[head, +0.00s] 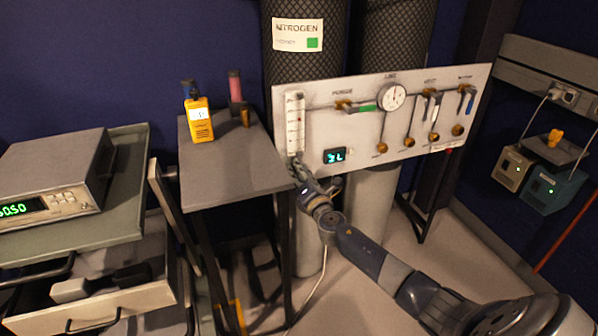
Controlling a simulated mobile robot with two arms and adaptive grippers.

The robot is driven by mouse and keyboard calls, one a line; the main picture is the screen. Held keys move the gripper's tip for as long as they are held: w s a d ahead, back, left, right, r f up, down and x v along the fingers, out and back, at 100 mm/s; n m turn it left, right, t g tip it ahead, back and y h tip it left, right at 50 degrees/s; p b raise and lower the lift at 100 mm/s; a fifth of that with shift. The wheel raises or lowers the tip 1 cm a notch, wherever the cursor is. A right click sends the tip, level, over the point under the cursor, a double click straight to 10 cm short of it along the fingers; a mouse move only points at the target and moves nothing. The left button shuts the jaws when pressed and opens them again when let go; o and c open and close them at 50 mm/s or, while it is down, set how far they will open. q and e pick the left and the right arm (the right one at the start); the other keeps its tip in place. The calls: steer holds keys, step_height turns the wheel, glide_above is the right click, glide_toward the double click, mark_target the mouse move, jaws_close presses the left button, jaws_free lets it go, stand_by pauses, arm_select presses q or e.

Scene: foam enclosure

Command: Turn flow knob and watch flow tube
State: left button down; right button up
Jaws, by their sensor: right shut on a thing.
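The flow tube (295,120) is an upright, clear, white-backed tube with scale marks at the left end of the white gas panel (368,150). My right arm reaches up from the lower right, and my right gripper (298,170) is at the foot of the flow tube. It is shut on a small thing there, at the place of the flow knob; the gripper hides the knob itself. The float in the tube is too small to make out. My left gripper is not in view.
A grey side table (225,165) stands close left of the gripper, with a yellow handheld meter (198,120) on it. A round gauge (392,97) and several valves sit on the panel. Dark cylinders (305,65) stand behind. An open drawer (95,300) is at lower left.

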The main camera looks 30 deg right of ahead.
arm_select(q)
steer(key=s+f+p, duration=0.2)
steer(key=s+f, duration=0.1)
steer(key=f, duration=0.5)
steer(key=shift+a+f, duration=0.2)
arm_select(e)
steer(key=shift+n, duration=4.3)
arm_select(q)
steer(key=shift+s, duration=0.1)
arm_select(e)
steer(key=shift+a, duration=0.1)
steer(key=o, duration=1.1)
steer(key=shift+c, duration=0.2)
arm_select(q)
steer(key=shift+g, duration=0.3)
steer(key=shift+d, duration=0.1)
arm_select(e)
steer(key=shift+s, duration=0.15)
steer(key=v, duration=1.1)
steer(key=shift+s, duration=0.35)
